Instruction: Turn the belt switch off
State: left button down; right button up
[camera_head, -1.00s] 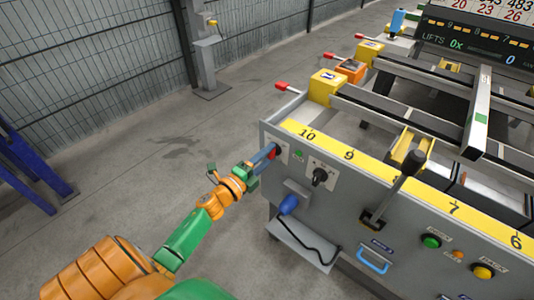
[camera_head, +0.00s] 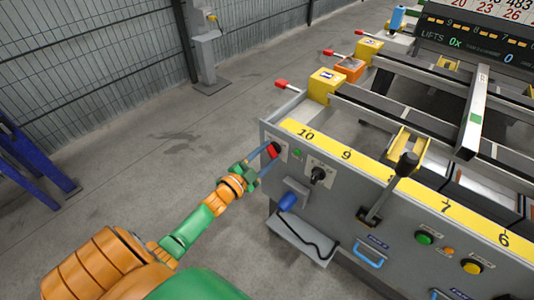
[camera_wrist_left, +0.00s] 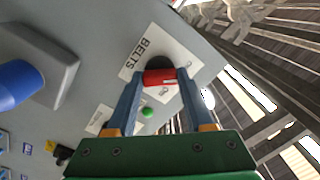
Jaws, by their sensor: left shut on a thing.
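The belt switch is a red handle (camera_head: 272,152) on a black round base (camera_head: 278,148), at the left end of the grey machine panel. In the left wrist view the red handle (camera_wrist_left: 160,77) sits before a white label reading BELTS (camera_wrist_left: 140,54). My left gripper (camera_head: 268,153) reaches the panel from the left. Its two blue fingers (camera_wrist_left: 160,84) lie on both sides of the red handle and are shut on it. Part of the label lettering is hidden behind the handle and fingers. My right gripper is not in view.
A green lamp (camera_head: 297,153) and a black rotary knob (camera_head: 318,175) are to the right of the switch. A blue-handled device (camera_head: 288,202) hangs below. A black-knobbed lever (camera_head: 405,165) stands farther right.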

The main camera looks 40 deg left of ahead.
pick_arm(q)
jog(key=shift+n, duration=0.4)
jog(key=shift+c, duration=1.4)
grip_release()
jog(key=s+p, duration=0.1)
jog(key=s, duration=0.6)
jog(key=shift+a, duration=0.25)
